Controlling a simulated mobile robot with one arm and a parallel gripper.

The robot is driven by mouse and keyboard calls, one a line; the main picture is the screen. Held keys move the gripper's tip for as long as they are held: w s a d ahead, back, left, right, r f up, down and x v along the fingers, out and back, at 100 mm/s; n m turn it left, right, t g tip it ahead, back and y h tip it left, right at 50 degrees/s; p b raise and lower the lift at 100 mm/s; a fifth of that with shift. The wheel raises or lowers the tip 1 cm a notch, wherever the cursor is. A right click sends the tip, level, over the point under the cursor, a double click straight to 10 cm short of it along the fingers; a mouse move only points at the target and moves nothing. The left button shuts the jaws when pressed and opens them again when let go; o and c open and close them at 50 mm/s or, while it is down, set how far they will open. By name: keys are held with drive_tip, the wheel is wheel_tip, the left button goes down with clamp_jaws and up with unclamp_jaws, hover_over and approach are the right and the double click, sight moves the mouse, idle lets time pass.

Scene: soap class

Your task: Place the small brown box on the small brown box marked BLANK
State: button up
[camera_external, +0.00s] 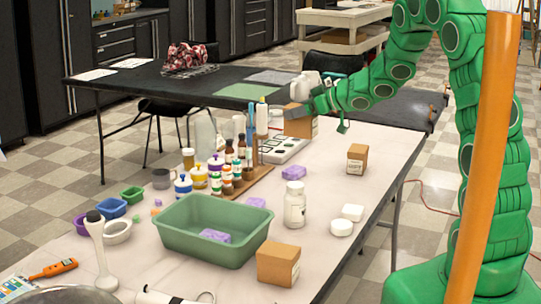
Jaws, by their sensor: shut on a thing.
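My gripper (317,106) is at the far end of the pale table, shut on a small brown box (299,91). Brown cardboard (299,127) also shows just below the gripper; I cannot tell whether it is a second box under the held one or the same box. Another small brown box (356,160) with a printed label stands alone toward the table's right edge. A further brown box (278,265) with a label stands at the near edge. The labels are too small to read, so I cannot tell which is marked BLANK.
A green tub (190,246) with a purple block inside stands in the near middle. Several bottles (228,158) crowd a wooden rack left of the gripper. A white jar (295,206) and two white pieces (347,220) stand right of centre. The table between jar and lone box is mostly clear.

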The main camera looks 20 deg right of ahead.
drive_tip(key=s+a+n+g+y, duration=0.2)
drive_tip(key=s+a+n+g, duration=0.1)
drive_tip(key=s+a, duration=0.45)
drive_tip(key=n+g, duration=1)
drive_tip(key=g, duration=0.2)
hover_over(276, 251)
drive_tip(key=shift+f, duration=6.6)
drive_tip(key=shift+f+t, duration=0.15)
drive_tip(key=shift+t, duration=0.15)
drive_tip(key=o, duration=1.1)
